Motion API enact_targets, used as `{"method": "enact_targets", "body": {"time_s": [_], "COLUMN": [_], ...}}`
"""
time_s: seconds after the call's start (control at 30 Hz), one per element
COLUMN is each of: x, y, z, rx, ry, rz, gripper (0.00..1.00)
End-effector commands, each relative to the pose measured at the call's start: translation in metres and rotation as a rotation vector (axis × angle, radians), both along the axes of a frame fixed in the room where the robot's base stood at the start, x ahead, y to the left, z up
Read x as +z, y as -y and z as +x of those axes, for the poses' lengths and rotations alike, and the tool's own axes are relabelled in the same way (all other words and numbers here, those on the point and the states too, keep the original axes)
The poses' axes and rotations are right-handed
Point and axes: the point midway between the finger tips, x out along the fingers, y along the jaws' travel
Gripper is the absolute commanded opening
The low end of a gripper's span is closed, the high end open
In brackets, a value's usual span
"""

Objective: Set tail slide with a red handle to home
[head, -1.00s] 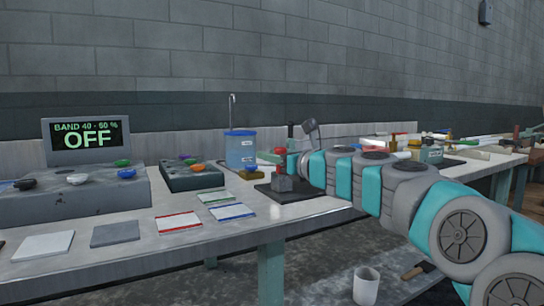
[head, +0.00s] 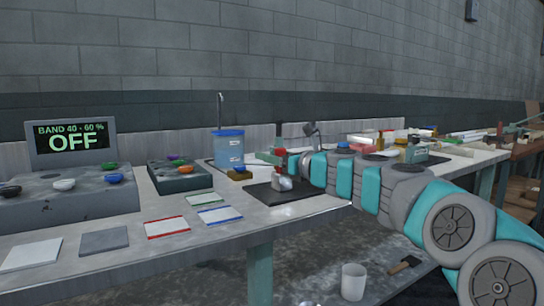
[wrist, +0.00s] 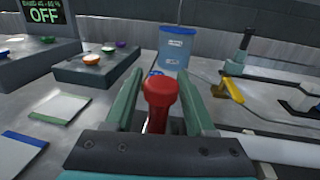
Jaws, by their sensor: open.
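A red handle (wrist: 160,92) with a rounded top stands upright in the middle of the wrist view. My gripper (wrist: 159,78) is open, with one green finger on each side of the handle. A small gap shows at each side, and I cannot tell whether either finger touches it. In the head view the red handle (head: 280,153) shows at the end of my arm, above a small grey block (head: 284,183) on a dark plate (head: 262,197). The slide itself is mostly hidden by my gripper.
A blue-topped container (head: 229,149) stands behind the plate. To the left are a control box with coloured knobs (head: 180,178), a display reading OFF (head: 72,143) and several flat cards (head: 167,227). Other tools crowd the bench to the right.

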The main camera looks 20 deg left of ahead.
Motion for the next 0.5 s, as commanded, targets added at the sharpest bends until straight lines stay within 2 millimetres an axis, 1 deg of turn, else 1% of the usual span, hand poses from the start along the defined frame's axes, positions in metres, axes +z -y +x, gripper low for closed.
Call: {"method": "enact_targets", "body": {"time_s": [0.13,0.27,0.37,0.5], "x": [0.000,0.000,0.000,0.001], "y": [0.001,0.007,0.016,0.032], "z": [-0.001,-0.004,-0.009,-0.019], "rx": [0.000,0.000,-0.001,-0.001], "ry": [0.000,-0.002,-0.001,0.001], "rz": [0.000,0.001,0.001,0.002], "gripper": [0.55,0.55,0.55,0.55]}}
